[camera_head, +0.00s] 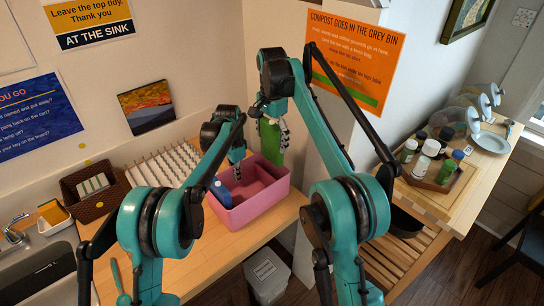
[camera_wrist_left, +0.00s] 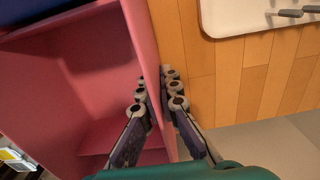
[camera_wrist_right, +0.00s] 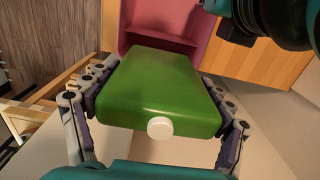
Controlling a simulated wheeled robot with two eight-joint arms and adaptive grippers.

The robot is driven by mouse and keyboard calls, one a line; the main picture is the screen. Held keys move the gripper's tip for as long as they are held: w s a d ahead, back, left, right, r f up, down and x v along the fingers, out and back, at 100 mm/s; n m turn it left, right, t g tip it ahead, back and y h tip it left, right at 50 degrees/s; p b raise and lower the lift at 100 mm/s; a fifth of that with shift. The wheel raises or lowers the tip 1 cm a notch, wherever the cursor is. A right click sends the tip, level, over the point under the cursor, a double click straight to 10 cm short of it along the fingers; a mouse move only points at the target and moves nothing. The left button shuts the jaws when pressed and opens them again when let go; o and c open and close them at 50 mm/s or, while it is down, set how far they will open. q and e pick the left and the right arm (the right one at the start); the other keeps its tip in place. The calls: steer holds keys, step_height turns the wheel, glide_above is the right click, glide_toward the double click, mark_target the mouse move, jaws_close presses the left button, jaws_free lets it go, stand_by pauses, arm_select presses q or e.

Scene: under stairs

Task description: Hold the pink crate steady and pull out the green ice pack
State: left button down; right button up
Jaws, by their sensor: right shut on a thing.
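The pink crate (camera_head: 262,197) stands on the wooden counter near the wall. The green ice pack (camera_head: 270,143) is upright above the crate's far right side. My right gripper (camera_head: 271,124) is shut on it. In the right wrist view the green ice pack (camera_wrist_right: 160,90), with a white cap, sits between the fingers of my right gripper (camera_wrist_right: 160,95), beyond the crate's edge.
A blue-topped item (camera_head: 220,192) is in the crate's left part. A white pegged rack (camera_head: 165,166) and a brown basket (camera_head: 92,190) stand to the left. A white pillar (camera_head: 316,125) is close right of the ice pack. A tray of bottles (camera_head: 432,178) is further right.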

mark_target(272, 123)
steer(key=shift+r, duration=2.95)
arm_select(q)
steer(key=c, duration=1.6)
jaws_free()
steer(key=shift+c, duration=0.2)
